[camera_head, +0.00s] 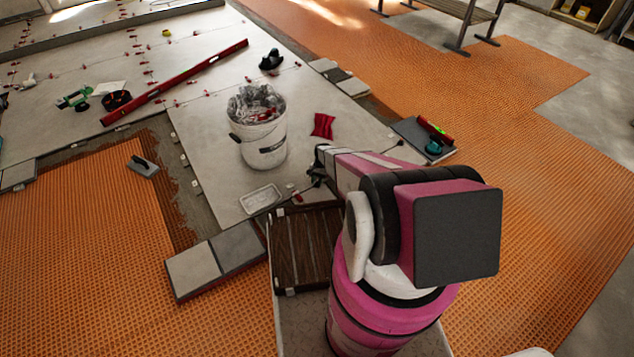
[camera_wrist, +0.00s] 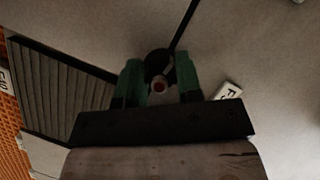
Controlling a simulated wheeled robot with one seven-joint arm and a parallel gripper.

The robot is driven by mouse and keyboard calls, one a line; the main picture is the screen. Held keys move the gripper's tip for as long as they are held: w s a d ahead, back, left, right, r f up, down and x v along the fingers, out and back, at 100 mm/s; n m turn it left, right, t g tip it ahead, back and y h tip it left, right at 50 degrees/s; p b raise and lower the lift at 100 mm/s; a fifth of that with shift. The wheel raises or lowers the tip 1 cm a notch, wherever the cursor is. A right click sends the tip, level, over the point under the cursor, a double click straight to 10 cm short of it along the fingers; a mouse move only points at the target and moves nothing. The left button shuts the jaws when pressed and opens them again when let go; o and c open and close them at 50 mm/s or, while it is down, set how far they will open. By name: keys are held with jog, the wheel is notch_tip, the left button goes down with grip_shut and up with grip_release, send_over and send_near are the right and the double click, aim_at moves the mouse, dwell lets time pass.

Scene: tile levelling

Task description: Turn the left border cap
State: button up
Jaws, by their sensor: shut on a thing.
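My gripper (camera_wrist: 159,80) is shut on a small round cap (camera_wrist: 158,87), with a green-padded finger on each side of it. In the head view, my gripper (camera_head: 317,172) is low over the front edge of the pale tiles, beside the slatted dark panel. The cap between the fingers cannot be made out there. Whether it is the left border cap cannot be read from a mark.
A white bucket (camera_head: 259,130) of clips stands behind my gripper, with a red pouch (camera_head: 323,125) to its right. A white tray (camera_head: 260,199) lies to the left. The slatted panel (camera_head: 303,247) lies in front. A long red level (camera_head: 178,81) lies farther back.

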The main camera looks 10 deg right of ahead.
jog(key=m+t, duration=0.1)
jog(key=m, duration=0.2)
jog(key=m+t+y, duration=0.1)
jog(key=m, duration=0.2)
jog(key=shift+m, duration=0.3)
dwell(0.5)
jog(key=o, duration=0.9)
jog(key=shift+o, duration=0.2)
jog(key=v, duration=1)
jog(key=shift+d+r, duration=0.3)
jog(key=shift+d, duration=0.1)
